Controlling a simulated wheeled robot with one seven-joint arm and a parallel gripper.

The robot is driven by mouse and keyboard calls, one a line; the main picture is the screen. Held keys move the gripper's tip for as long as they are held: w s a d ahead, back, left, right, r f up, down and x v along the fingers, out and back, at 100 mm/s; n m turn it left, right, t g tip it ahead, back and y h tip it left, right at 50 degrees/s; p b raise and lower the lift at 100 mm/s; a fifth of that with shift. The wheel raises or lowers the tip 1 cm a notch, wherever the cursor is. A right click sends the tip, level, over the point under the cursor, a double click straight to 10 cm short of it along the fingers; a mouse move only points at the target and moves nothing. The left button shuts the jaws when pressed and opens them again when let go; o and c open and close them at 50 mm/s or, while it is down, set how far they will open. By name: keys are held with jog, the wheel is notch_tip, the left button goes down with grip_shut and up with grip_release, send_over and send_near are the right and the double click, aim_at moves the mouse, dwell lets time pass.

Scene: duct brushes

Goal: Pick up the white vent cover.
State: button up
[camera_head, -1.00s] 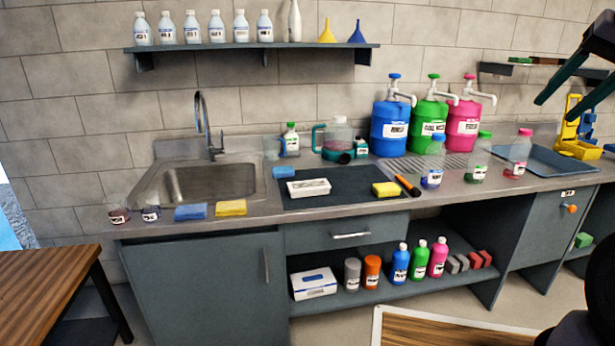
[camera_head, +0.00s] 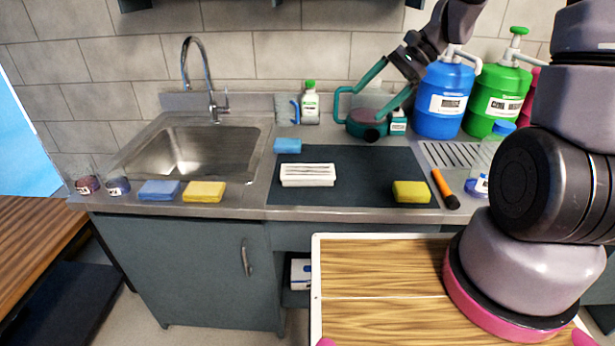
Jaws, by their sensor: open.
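The white vent cover (camera_head: 307,175) is a small white slotted block. It lies flat on the dark mat (camera_head: 350,158) on the counter, left of the mat's middle. My gripper (camera_head: 377,97) is at the upper middle right of the view, with its two teal fingers spread apart and nothing seen between them. The vent cover is fully visible.
A blue sponge (camera_head: 287,145) lies behind the vent cover. A yellow sponge (camera_head: 411,191) and an orange-and-black tool (camera_head: 445,188) lie to its right. The sink (camera_head: 198,152) is to the left. Blue (camera_head: 442,100) and green (camera_head: 495,98) jugs stand at the back right.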

jog(key=w+a+f+m+y, duration=0.2)
jog(key=w+f, duration=0.1)
jog(key=f, duration=0.4)
jog(key=m+y, duration=0.3)
jog(key=m, duration=0.3)
send_near(310, 171)
jog(key=x, duration=0.4)
jog(key=shift+a, duration=0.1)
jog(key=shift+x, duration=3)
jog(key=shift+w+f, duration=0.1)
jog(key=c, duration=1.3)
jog(key=shift+c, duration=0.2)
